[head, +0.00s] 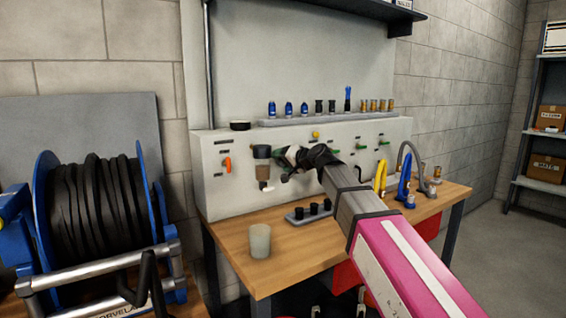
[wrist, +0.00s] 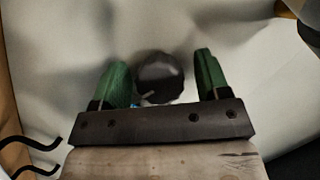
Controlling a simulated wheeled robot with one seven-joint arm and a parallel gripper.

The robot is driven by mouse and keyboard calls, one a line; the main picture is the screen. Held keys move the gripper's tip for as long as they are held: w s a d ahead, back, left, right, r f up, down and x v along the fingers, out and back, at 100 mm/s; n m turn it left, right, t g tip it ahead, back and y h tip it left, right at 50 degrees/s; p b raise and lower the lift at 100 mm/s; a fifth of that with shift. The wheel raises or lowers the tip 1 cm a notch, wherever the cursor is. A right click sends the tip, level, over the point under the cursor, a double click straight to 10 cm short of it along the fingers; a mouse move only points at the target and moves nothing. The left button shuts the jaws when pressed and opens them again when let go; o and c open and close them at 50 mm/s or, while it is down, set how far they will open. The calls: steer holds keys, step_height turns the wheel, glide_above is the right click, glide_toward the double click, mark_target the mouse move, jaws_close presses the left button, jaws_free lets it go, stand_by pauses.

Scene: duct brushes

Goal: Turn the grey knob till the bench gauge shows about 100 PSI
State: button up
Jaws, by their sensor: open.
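The round dark grey knob (wrist: 160,78) shows in the wrist view against the pale panel. My gripper (wrist: 161,62) is open, with one green finger on each side of the knob. A gap shows on both sides, wider on the right finger's side. In the head view my gripper (head: 284,160) is at the bench panel, just right of the filter unit (head: 262,168). My gripper and arm hide the knob there. I cannot make out a gauge face or a reading in either view.
The pale panel (head: 215,185) stands at the back of the wooden bench (head: 285,250). It carries an orange valve handle (head: 227,164). A pale cup (head: 260,241) and a small grey rack (head: 308,214) stand on the bench. A hose reel (head: 100,200) is at left.

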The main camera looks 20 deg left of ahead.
steer(key=c, duration=0.9)
steer(key=shift+m, duration=0.3)
steer(key=m+y, duration=0.1)
steer(key=m, duration=0.2)
steer(key=shift+m+g+y, duration=0.3)
steer(key=shift+y, duration=0.1)
steer(key=m+y, duration=0.1)
steer(key=m, duration=0.3)
steer(key=shift+m+y, duration=0.3)
steer(key=shift+y, duration=0.1)
steer(key=o, duration=0.9)
